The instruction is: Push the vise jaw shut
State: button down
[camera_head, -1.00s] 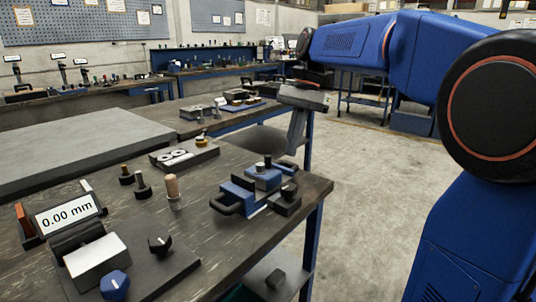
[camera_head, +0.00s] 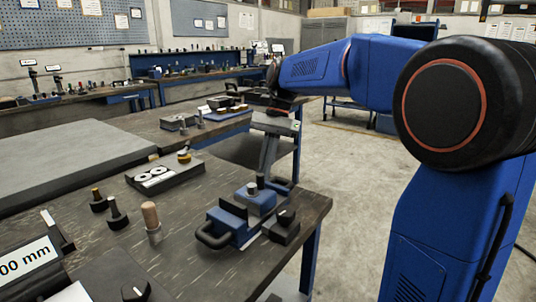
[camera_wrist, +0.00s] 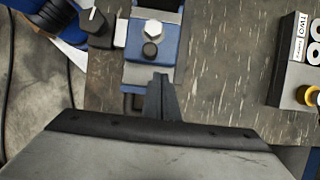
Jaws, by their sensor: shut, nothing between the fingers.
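The blue vise (camera_head: 240,226) sits near the right edge of the workbench, with a black loop handle at its left end. A blue block with a small post on top, apparently the vise jaw (camera_head: 262,203), stands beside a dark upright plate. I cannot tell how wide the gap between them is. My gripper (camera_head: 265,178) points down at the far side of the vise, its fingers together and empty.
A dark box with a knob (camera_head: 284,226) adjoins the vise on the right. The bench edge and open floor lie right.

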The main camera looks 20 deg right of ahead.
aim_at(255, 191)
jog(key=shift+x, duration=1.3)
jog(key=shift+s+a, duration=0.65)
jog(key=shift+a, duration=0.25)
jog(key=shift+s+a, duration=0.65)
jog(key=shift+a, duration=0.2)
